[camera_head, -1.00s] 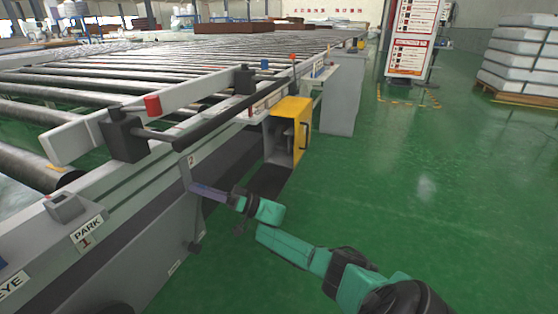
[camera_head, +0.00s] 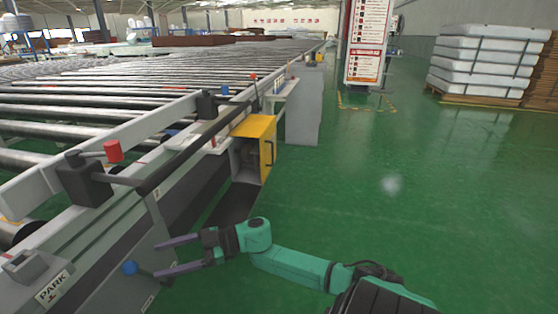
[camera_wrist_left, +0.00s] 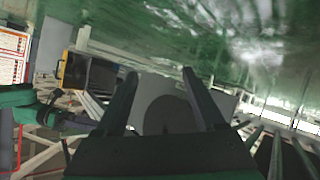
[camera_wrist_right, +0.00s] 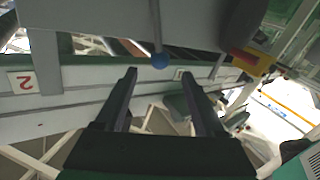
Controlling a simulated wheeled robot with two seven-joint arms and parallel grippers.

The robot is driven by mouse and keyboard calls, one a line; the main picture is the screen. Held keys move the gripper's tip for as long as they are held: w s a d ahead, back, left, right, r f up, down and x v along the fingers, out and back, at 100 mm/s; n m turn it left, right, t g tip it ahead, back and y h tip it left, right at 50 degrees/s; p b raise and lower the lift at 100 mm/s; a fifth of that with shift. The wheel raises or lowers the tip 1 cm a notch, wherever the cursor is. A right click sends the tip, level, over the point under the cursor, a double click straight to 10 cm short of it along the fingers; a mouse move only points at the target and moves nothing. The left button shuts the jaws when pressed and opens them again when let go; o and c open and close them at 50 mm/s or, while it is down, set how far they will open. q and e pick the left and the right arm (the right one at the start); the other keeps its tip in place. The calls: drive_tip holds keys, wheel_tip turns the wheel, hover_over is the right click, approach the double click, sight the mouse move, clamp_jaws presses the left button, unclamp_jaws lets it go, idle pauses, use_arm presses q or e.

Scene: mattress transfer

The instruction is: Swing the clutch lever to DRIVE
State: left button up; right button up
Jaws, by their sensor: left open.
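A lever with a blue ball knob (camera_head: 130,268) sticks out low from the side of the grey conveyor frame. I take it for the clutch lever, but no DRIVE mark is readable. A PARK label (camera_head: 52,288) is on the frame to its left. My right gripper (camera_head: 157,259) is open and empty, its fingertips pointing at the frame just right of the knob. In the right wrist view the blue knob (camera_wrist_right: 160,60) shows just beyond and between the open fingertips, with no clear contact. My left gripper (camera_wrist_left: 159,73) is open and empty in its own wrist view, outside the head view.
The roller conveyor (camera_head: 130,100) fills the left. A yellow box (camera_head: 255,127) hangs on its side, ahead of my right gripper. A red-ended handle (camera_head: 113,151) is above. Green floor (camera_head: 400,190) is open on the right; wrapped stacks (camera_head: 485,70) stand at the back.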

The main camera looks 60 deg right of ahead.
drive_tip(key=s+d+f+m+t+h+p, duration=0.1)
drive_tip(key=d+f+m+t+h+p, duration=0.1)
drive_tip(key=d+f+m+h+p, duration=0.45)
drive_tip(key=s+d+f+m+t+h+p, duration=0.1)
drive_tip(key=s+d+m+t+h+p, duration=0.1)
drive_tip(key=d+h+p, duration=0.5)
drive_tip(key=s+f+m+g+h+p, duration=0.1)
drive_tip(key=s+f+m+g+p, duration=0.2)
drive_tip(key=s+f+g+p, duration=0.4)
drive_tip(key=s+f+p, duration=0.3)
drive_tip(key=s+f, duration=0.4)
drive_tip(key=s, duration=0.3)
drive_tip(key=shift+s+d+h, duration=0.2)
drive_tip(key=shift+s+h, duration=0.1)
drive_tip(key=shift+h, duration=0.05)
